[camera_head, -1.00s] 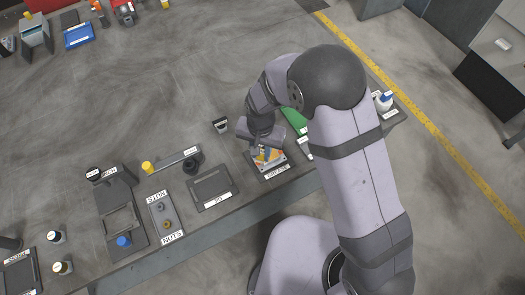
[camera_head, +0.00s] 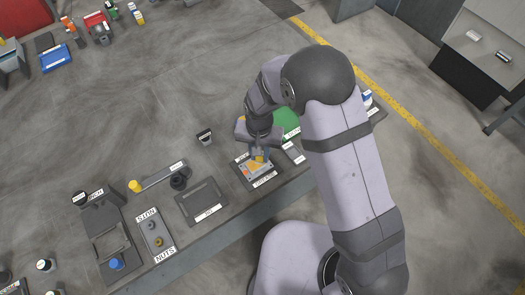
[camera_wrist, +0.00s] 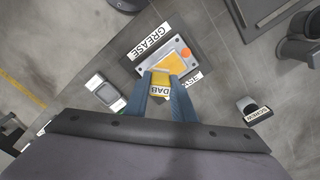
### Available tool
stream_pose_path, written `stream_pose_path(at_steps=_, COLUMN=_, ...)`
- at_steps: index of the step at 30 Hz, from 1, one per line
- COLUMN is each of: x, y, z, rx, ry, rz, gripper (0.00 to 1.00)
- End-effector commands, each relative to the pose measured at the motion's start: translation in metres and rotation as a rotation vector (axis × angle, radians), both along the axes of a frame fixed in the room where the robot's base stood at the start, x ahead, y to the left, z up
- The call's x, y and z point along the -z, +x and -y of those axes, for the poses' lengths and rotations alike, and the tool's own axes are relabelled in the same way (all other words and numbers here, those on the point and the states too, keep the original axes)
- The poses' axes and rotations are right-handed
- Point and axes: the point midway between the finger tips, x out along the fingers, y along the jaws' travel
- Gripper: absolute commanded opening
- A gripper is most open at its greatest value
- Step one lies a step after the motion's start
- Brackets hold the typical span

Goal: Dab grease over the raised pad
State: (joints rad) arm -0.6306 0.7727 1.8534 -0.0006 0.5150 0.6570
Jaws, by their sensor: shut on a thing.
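My gripper (camera_wrist: 162,90) is shut on a small yellow block labelled DAB (camera_wrist: 159,92), held between its two blue-grey fingers. The block also shows in the head view (camera_head: 260,158). Just beyond the fingertips in the wrist view is a pale metal plate with a yellow-orange pad (camera_wrist: 174,63) and an orange round spot (camera_wrist: 185,52). It lies on a dark tray with a GREASE label (camera_wrist: 152,39). In the head view the gripper is right over this tray (camera_head: 243,162). Whether the block touches the pad cannot be told; its tip is hidden.
Left of the tray are a flat dark tray (camera_head: 202,200), a grey tray labelled NUTS (camera_head: 157,235) and a dark holder (camera_head: 108,230). A green piece (camera_head: 286,121) and a small pale-topped item (camera_head: 294,152) stand close on the right.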

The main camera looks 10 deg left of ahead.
Motion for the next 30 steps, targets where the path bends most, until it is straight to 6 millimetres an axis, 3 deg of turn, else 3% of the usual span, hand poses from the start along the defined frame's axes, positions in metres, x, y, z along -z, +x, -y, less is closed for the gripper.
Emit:
stream_pose_path(at_steps=18, x=0.000, y=-0.041, z=-0.040, rx=-0.002, ry=0.000, rz=-0.001, gripper=0.00)
stream_pose_path(at_steps=22, x=-0.024, y=-0.040, z=-0.040, rx=0.001, ry=0.003, rz=0.003, gripper=0.00)
stream_pose_path(at_steps=30, x=-0.048, y=-0.040, z=-0.040, rx=0.001, ry=0.001, rz=0.000, gripper=0.00)
